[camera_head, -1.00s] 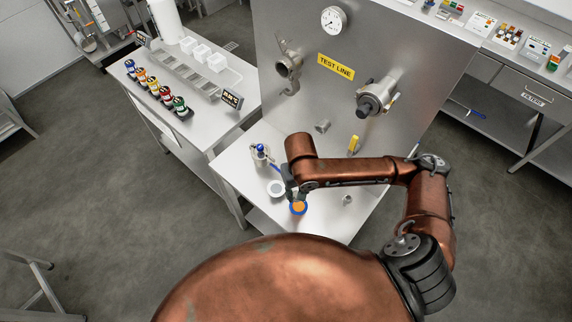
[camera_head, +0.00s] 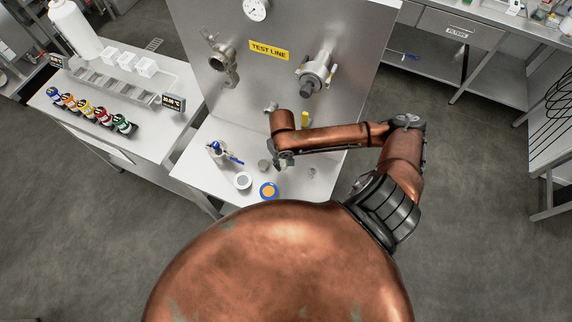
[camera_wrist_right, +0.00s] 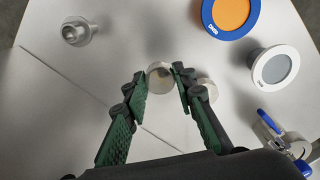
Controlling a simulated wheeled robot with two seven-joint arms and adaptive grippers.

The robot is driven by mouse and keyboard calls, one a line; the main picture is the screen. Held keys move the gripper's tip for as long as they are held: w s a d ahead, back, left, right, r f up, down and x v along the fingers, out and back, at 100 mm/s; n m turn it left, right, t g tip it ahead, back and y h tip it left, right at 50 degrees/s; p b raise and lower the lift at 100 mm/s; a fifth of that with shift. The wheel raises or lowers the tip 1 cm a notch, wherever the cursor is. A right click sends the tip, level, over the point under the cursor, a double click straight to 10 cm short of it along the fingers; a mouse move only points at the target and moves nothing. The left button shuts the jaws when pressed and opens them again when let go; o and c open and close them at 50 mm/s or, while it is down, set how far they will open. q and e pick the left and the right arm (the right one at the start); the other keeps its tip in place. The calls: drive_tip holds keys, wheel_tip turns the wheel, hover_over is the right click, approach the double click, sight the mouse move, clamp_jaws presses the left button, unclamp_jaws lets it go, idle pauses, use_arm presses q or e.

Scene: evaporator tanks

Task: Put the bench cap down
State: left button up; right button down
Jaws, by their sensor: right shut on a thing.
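My right gripper (camera_head: 283,165) is over the steel bench under the test panel. In the right wrist view its green-padded fingers (camera_wrist_right: 160,80) are closed on a small round metal cap (camera_wrist_right: 158,75), which I take as the bench cap. I cannot tell whether the cap touches the bench. In the head view the gripper mostly hides it. A second short grey metal piece (camera_head: 263,165) stands on the bench beside the gripper; in the wrist view it is partly behind a finger (camera_wrist_right: 207,88). My left gripper is not in view.
On the bench are a blue-rimmed orange disc (camera_head: 268,190), a white-rimmed grey disc (camera_head: 242,181), a blue-handled valve (camera_head: 218,152) and a small metal fitting (camera_head: 311,172). The test panel (camera_head: 262,75) rises behind.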

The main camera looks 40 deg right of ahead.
drive_tip(key=shift+d+f, duration=0.6)
drive_tip(key=shift+f, duration=0.05)
drive_tip(key=shift+d+f, duration=0.1)
drive_tip(key=shift+f, duration=0.1)
drive_tip(key=shift+w+d+f, duration=0.1)
drive_tip(key=shift+d+f, duration=0.05)
drive_tip(key=shift+f, duration=0.8)
drive_tip(key=shift+d+f, duration=0.15)
drive_tip(key=shift+f, duration=0.75)
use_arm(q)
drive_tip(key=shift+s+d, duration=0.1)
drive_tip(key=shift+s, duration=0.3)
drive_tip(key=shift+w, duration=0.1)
use_arm(e)
drive_tip(key=shift+f, duration=0.1)
drive_tip(key=c, duration=1.6)
unclamp_jaws()
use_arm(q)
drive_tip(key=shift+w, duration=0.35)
